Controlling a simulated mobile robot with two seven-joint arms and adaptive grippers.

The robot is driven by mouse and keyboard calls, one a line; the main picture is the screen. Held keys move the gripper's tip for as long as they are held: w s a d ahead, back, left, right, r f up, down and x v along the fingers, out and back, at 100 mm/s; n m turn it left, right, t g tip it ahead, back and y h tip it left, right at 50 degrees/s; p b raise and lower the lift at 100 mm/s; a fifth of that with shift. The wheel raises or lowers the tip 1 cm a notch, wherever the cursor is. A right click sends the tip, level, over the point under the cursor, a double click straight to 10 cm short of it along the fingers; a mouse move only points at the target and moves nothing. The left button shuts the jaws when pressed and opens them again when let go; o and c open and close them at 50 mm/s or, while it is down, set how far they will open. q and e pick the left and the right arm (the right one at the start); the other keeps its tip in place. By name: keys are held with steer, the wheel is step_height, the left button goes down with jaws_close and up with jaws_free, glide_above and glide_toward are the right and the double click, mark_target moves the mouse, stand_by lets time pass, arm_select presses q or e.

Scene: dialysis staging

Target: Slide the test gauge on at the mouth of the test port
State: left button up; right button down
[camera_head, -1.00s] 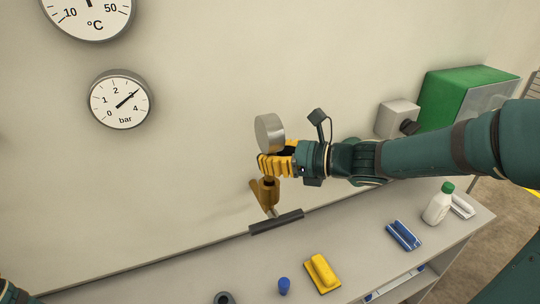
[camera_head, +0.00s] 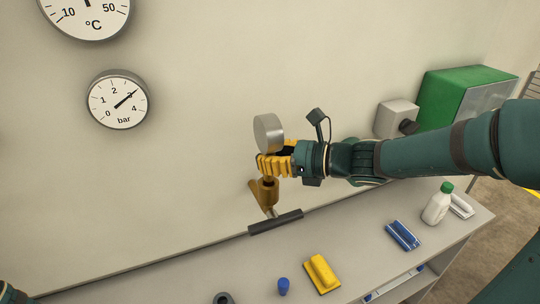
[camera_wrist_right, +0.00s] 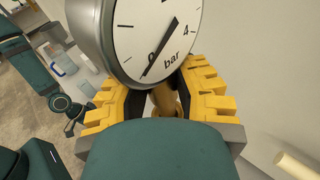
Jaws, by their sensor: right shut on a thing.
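The test gauge (camera_head: 268,133) is a round silver gauge. My right gripper (camera_head: 274,165) is shut on it, just below its case. In the right wrist view, the gauge's white bar dial (camera_wrist_right: 158,40) faces the camera between the yellow fingers (camera_wrist_right: 163,105), its needle near 0. A brass fitting (camera_head: 264,191), which looks like the test port, is directly below the fingers, above a dark grey bar at the wall. The fingers hide the joint, so I cannot tell whether the gauge stem touches the port mouth. My left gripper is out of view.
A wall gauge in bar (camera_head: 119,100) reads about 3. The grey shelf (camera_head: 200,285) below holds a yellow block (camera_head: 322,273), a blue cap (camera_head: 284,286), a blue item (camera_head: 403,235) and a white bottle (camera_head: 438,205). A green box (camera_head: 455,95) is on the right.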

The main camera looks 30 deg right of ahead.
arm_select(q)
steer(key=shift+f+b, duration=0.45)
steer(key=shift+b, duration=0.05)
arm_select(e)
steer(key=shift+f, duration=0.45)
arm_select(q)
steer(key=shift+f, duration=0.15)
arm_select(e)
steer(key=shift+s+f, duration=0.15)
steer(key=shift+r, duration=0.25)
arm_select(q)
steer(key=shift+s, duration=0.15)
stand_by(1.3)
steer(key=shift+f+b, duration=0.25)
steer(key=shift+b, duration=0.2)
arm_select(e)
steer(key=shift+f, duration=0.35)
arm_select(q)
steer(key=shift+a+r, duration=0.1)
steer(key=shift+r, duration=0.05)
arm_select(e)
steer(key=shift+r, duration=0.25)
stand_by(1.3)
